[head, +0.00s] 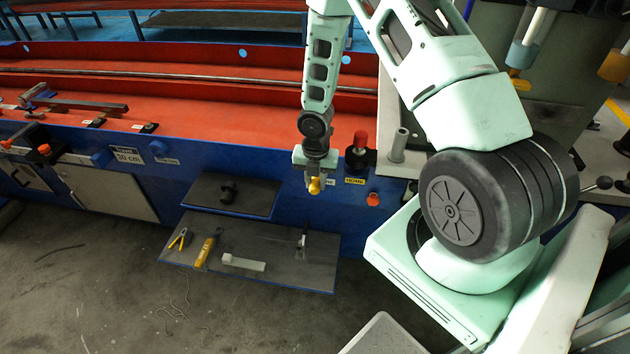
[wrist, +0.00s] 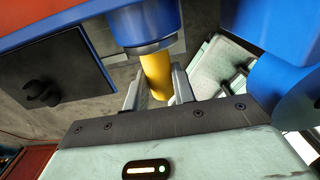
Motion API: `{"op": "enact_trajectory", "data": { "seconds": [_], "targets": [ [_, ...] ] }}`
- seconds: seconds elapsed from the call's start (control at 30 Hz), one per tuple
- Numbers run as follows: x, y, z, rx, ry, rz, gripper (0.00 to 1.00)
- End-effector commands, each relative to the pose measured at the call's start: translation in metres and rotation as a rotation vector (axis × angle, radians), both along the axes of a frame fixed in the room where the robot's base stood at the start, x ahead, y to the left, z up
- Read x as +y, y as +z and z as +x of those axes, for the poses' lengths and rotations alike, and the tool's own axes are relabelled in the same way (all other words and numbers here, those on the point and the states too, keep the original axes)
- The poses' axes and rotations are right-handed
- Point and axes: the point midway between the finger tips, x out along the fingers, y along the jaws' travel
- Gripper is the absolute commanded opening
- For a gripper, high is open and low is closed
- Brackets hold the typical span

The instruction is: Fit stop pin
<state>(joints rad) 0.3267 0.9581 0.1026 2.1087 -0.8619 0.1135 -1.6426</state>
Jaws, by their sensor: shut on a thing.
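My gripper (head: 314,184) hangs at the front of the blue machine side, by a yellow label strip. It is shut on a yellow cylindrical piece, likely the stop pin (head: 315,187). In the wrist view the yellow piece (wrist: 156,75) stands between my two fingers (wrist: 157,88). Its far end meets the edge of a blue cylindrical part with a grey collar (wrist: 153,46). I cannot tell whether it is inside that collar or only behind it. A red-topped black knob (head: 361,140) stands right of my gripper, above the HOME label (head: 355,181).
A lower grey shelf (head: 275,265) holds yellow pliers (head: 178,238), a yellow tool (head: 207,247) and a pale block (head: 243,262). A small upper shelf (head: 258,198) carries a black hook-like piece (head: 228,191). The red machine bed (head: 230,118) runs behind.

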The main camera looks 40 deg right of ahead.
Motion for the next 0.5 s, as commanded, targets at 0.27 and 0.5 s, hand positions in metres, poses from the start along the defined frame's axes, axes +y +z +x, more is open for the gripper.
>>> {"op": "enact_trajectory", "data": {
  "seconds": [0.27, 0.5],
  "targets": [
    [-0.0004, 0.0, 0.0006, 0.0, 0.0, 0.0, 0.51],
    [-0.0003, 0.0067, 0.0007, -0.001, -0.001, 0.001, 0.51]
  ]
}}
